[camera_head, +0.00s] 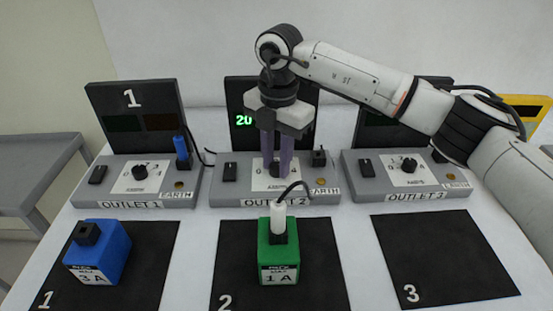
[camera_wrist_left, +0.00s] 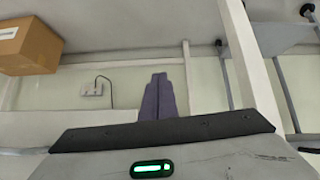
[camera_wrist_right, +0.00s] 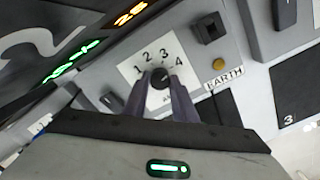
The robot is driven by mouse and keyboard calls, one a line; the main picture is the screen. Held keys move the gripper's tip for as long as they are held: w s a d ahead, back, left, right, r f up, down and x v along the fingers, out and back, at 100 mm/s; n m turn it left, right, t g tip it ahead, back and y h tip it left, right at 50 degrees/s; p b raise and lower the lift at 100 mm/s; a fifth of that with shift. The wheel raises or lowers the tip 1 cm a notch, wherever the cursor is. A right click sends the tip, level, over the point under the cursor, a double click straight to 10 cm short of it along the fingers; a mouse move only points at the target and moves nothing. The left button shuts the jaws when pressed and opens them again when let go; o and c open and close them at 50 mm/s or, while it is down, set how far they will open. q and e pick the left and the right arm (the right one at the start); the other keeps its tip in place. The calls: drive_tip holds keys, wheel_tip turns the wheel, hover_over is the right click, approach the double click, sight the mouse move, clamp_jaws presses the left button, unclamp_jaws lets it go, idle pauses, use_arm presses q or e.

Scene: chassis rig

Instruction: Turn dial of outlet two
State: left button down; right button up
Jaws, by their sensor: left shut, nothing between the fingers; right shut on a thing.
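The outlet two box (camera_head: 225,199) stands in the middle of the table, labelled OUTLET 2. My right gripper (camera_head: 277,170) reaches down from above and is shut on its black dial, which the fingers largely hide in the head view. In the right wrist view the dial (camera_wrist_right: 161,79) sits between the fingertips (camera_wrist_right: 160,85), on a white plate marked 1 to 4; I cannot tell for sure which number it points at. My left gripper (camera_wrist_left: 160,98) is shut and empty, shown only in the left wrist view, away from the outlets.
Outlet 1 (camera_head: 75,199) and outlet 3 (camera_head: 355,191) flank outlet two. A blue block (camera_head: 112,252) marked 3A is on mat 1. A green block (camera_head: 278,264) marked 1 A is on mat 2, with a white plug and cable on top. Mat 3 (camera_head: 440,255) is empty.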

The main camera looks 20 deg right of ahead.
drive_tip(key=n, duration=0.5)
drive_tip(key=shift+n, duration=0.4)
drive_tip(key=n, duration=1.1)
drive_tip(key=shift+w+n, duration=0.1)
drive_tip(key=shift+n, duration=0.3)
drive_tip(key=n, duration=0.5)
drive_tip(key=shift+p, duration=0.3)
drive_tip(key=shift+n, duration=0.4)
drive_tip(key=o, duration=1)
drive_tip(key=shift+o, duration=0.2)
